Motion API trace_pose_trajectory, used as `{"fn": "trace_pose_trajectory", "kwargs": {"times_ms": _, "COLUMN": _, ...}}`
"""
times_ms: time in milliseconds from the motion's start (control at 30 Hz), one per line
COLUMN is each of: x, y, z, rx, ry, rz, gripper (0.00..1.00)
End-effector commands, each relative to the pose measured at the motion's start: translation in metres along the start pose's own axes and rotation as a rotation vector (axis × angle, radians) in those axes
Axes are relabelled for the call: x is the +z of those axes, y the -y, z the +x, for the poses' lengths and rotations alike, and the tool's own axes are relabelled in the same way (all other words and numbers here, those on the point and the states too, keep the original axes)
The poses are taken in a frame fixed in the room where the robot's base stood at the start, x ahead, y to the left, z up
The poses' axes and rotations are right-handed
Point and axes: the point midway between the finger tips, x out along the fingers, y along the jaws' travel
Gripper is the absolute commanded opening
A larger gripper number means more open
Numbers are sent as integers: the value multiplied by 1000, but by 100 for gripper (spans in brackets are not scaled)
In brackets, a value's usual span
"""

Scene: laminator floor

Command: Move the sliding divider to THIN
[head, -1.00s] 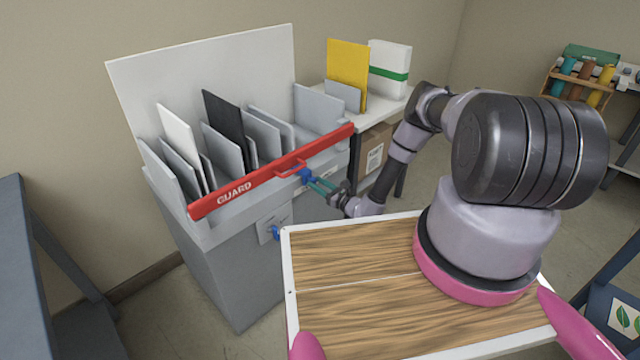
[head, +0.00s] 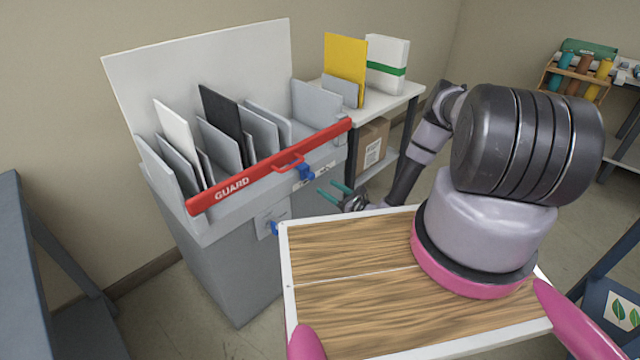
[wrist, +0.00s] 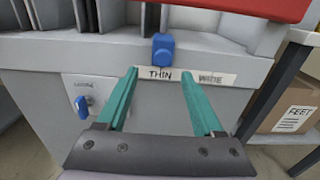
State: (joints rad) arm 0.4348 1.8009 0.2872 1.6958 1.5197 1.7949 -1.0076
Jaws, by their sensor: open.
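The sliding divider's blue knob (head: 305,173) sits on the front of the grey bin unit, just below the red guard bar. In the wrist view the knob (wrist: 162,47) stands directly above the THIN label (wrist: 160,75). A second label (wrist: 215,78), hard to read, is to its right with no knob above it. My gripper (head: 325,191) is open and empty, in front of the knob and apart from it. In the wrist view its teal fingers (wrist: 159,76) spread below the knob, either side of the THIN label.
The red GUARD bar (head: 240,181) crosses the unit's front. A second blue control (wrist: 81,105) is on a plate at lower left. Boards stand in the slots behind the bar. A white side table (head: 398,95) with a cardboard box (head: 373,145) below is at right.

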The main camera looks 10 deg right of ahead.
Motion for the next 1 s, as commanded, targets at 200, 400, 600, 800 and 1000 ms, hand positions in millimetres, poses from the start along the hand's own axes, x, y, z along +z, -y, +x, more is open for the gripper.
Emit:
{"fn": "trace_pose_trajectory", "kwargs": {"times_ms": 200, "x": 0, "y": 0, "z": -28, "rx": 0, "ry": 0, "rz": 0, "gripper": 68}}
{"fn": "trace_pose_trajectory", "kwargs": {"times_ms": 400, "x": 0, "y": -1, "z": -33, "rx": 2, "ry": 1, "rz": 0, "gripper": 68}}
{"fn": "trace_pose_trajectory", "kwargs": {"times_ms": 600, "x": 0, "y": -1, "z": -32, "rx": 1, "ry": 1, "rz": 0, "gripper": 68}}
{"fn": "trace_pose_trajectory", "kwargs": {"times_ms": 800, "x": 5, "y": 0, "z": -30, "rx": 12, "ry": 5, "rz": -6, "gripper": 68}}
{"fn": "trace_pose_trajectory", "kwargs": {"times_ms": 1000, "x": 64, "y": 11, "z": -8, "rx": 158, "ry": 48, "rz": -84, "gripper": 68}}
